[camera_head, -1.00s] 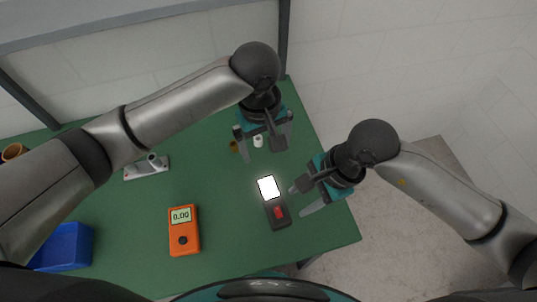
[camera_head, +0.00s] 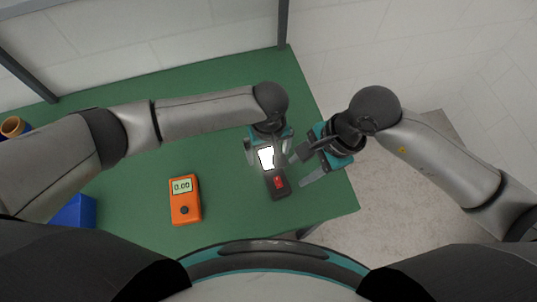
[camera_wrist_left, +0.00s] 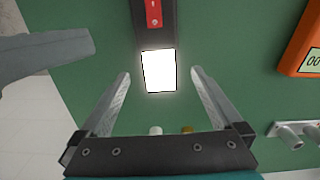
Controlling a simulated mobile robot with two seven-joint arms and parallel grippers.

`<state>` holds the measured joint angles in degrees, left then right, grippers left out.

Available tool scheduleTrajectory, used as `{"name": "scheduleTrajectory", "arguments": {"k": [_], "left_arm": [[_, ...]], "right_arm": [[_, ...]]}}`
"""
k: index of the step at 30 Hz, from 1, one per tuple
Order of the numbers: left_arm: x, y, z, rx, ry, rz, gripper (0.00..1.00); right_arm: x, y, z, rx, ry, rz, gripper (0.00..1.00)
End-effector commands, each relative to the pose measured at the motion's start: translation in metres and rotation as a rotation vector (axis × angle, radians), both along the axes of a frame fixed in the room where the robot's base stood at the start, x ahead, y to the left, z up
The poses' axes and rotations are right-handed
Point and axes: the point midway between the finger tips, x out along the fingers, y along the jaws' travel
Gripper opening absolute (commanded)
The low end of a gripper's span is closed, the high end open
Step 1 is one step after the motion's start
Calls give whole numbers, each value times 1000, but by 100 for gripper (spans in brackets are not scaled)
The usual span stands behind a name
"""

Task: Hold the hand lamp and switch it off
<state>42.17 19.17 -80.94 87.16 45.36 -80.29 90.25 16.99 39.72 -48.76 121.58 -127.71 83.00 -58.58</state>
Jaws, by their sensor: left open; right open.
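The hand lamp lies on the green table, its square panel (camera_head: 266,158) glowing white; the panel also shows in the left wrist view (camera_wrist_left: 158,72). Its dark handle carries a red switch (camera_head: 278,182), which shows at the top of the left wrist view (camera_wrist_left: 153,14). My left gripper (camera_head: 267,158) is open above the lit panel, its fingers on either side and apart from it in the left wrist view. My right gripper (camera_head: 299,171) is open and empty, just right of the lamp. A grey finger at the left of the wrist view appears to be its own.
An orange meter (camera_head: 185,200) reading 0.00 lies left of the lamp. A blue bin (camera_head: 75,212) stands further left. A grey metal fitting (camera_wrist_left: 291,134) and small white (camera_wrist_left: 155,130) and brown (camera_wrist_left: 186,129) pieces show in the wrist view. The table's right edge is near my right gripper.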

Motion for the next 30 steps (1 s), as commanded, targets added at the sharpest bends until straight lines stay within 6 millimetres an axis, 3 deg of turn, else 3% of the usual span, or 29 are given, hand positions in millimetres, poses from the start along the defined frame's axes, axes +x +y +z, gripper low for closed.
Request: {"name": "scheduleTrajectory", "arguments": {"k": [7, 19, 30], "left_arm": [[0, 0, -26, 1, 0, -1, 100], [0, 0, -32, -1, 0, -1, 100], [0, 0, -31, -1, 0, 0, 60]], "right_arm": [[0, 0, 0, 0, 0, 0, 50], [0, 0, 0, 0, 0, 0, 50], [0, 0, 0, 0, 0, 0, 50]]}}
